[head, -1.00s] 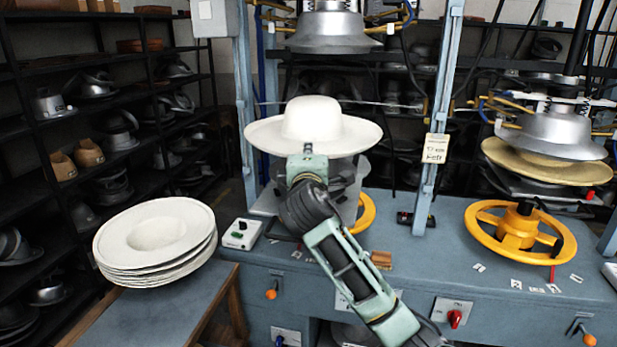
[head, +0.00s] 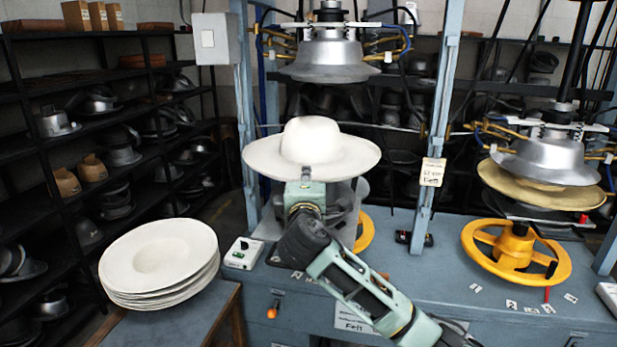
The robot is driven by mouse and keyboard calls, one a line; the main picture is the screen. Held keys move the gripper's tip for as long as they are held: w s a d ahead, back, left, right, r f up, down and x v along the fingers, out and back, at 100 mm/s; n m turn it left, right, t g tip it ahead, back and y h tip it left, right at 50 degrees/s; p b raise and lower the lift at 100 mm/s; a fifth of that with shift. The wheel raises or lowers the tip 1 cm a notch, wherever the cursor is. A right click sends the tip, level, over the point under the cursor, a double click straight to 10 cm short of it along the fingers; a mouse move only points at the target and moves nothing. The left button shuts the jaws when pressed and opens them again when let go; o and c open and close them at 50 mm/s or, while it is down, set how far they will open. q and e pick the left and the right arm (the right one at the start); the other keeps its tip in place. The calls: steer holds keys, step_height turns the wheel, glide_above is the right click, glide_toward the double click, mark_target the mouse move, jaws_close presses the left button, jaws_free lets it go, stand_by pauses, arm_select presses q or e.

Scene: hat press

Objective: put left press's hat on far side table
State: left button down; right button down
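The left press's hat (head: 311,143), off-white with a round crown and wide brim, sits at the left press, under its raised silver upper mould (head: 331,57). My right gripper (head: 306,174) is at the front edge of the brim, its tip overlapping the brim in the picture. Its fingers are too small and end-on to tell whether they grip the brim. What supports the hat is mostly hidden behind the gripper and arm. My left gripper is not in view. A side table (head: 180,325) at the lower left bears a stack of similar off-white hats (head: 160,255).
The right press (head: 550,160) holds a tan hat (head: 545,188) above a yellow handwheel (head: 515,250). Blue press posts (head: 432,140) stand on both sides of the left press. A small control box (head: 243,253) sits on the bench. Dark shelves (head: 40,150) with metal moulds line the left.

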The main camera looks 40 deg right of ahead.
steer(key=w+a+r+p+v, duration=0.1)
steer(key=a+v, duration=0.1)
steer(key=v, duration=0.9)
steer(key=w+a+r+p+v, duration=0.1)
steer(key=w+a+v, duration=0.1)
steer(key=v, duration=1)
steer(key=shift+a+r, duration=0.2)
steer(key=shift+a, duration=0.1)
